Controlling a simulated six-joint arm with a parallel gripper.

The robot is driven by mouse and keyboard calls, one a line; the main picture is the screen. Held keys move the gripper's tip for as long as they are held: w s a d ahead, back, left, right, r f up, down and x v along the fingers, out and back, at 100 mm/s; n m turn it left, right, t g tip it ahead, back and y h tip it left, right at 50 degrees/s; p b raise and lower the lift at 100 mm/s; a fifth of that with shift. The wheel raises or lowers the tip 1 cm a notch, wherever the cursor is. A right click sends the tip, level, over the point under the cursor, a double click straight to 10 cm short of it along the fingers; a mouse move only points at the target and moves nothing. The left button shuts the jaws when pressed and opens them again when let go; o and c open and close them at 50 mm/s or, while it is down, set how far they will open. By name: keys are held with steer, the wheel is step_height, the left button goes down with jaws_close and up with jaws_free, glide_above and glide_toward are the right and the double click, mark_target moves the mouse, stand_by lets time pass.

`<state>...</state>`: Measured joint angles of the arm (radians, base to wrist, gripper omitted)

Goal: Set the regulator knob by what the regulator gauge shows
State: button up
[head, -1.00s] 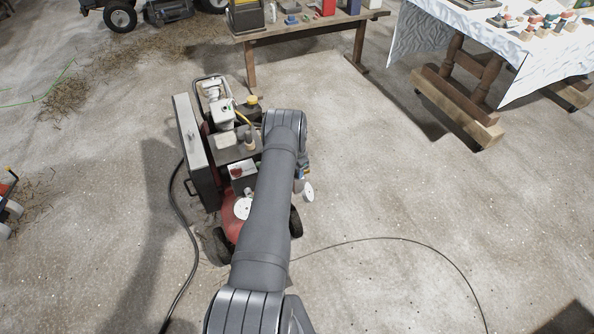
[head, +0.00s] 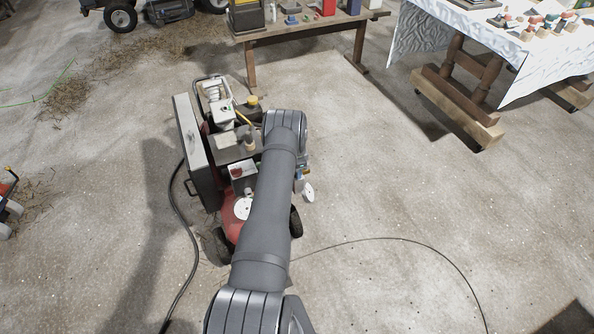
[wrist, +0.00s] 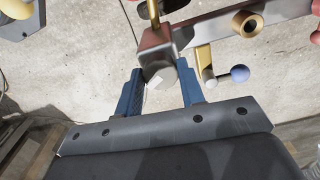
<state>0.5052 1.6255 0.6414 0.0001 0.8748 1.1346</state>
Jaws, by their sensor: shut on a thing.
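In the wrist view, my gripper (wrist: 160,88) has its two blue fingers on either side of a pale, faceted knob (wrist: 160,77), which appears to be the regulator knob. The gripper is shut on it. The knob sits at the end of a grey and reddish metal bracket (wrist: 158,45). In the head view, my arm covers the gripper and the knob. A white disc (head: 308,192) shows just right of my arm, and another white disc (head: 242,208) lies on the red machine body. I cannot read a gauge needle in either view.
The wheeled compressor-like machine (head: 240,175) stands under my arm. A brass fitting (wrist: 248,22) and a blue ball-ended lever (wrist: 240,73) are close right of the gripper. A black cable (head: 183,230) runs along the left floor. The floor to the right is mostly clear.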

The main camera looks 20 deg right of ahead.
steer(key=o, duration=1)
step_height(320, 180, up, 18)
steer(key=shift+f, duration=0.25)
step_height(320, 180, down, 18)
steer(key=shift+r, duration=0.25)
steer(key=shift+r, duration=0.15)
stand_by(0.5)
